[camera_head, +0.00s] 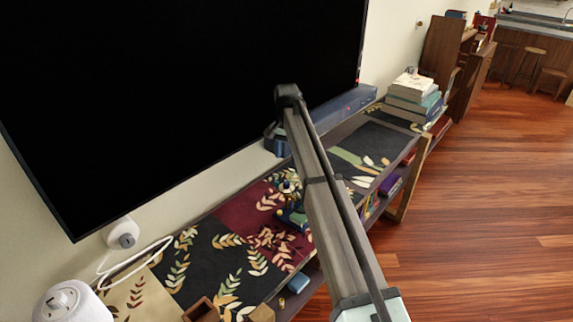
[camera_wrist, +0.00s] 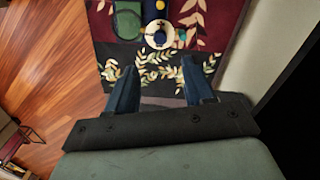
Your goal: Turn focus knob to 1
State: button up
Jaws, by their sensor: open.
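In the wrist view a small device lies ahead of my gripper (camera_wrist: 158,68). It has a round pale dish-like part (camera_wrist: 159,35) with small yellow, blue and green pieces on and around it, and a green rounded block (camera_wrist: 127,20) to its left. I cannot tell which piece is the focus knob, and no number mark is readable. My gripper is open, its two dark fingers apart with nothing between them, short of the device. In the head view, the small device (camera_head: 288,188) shows on the shelf top, partly behind my arm; my gripper cannot be made out there.
The shelf top (camera_head: 225,262) has a leaf pattern. A large black screen (camera_head: 190,80) hangs behind it, with a long dark bar (camera_head: 345,104) below. Books (camera_head: 415,98) are stacked at the far end. A white round device (camera_head: 70,303) stands at lower left. The wood floor (camera_head: 480,200) is clear.

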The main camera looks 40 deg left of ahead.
jog(key=shift+r, duration=1)
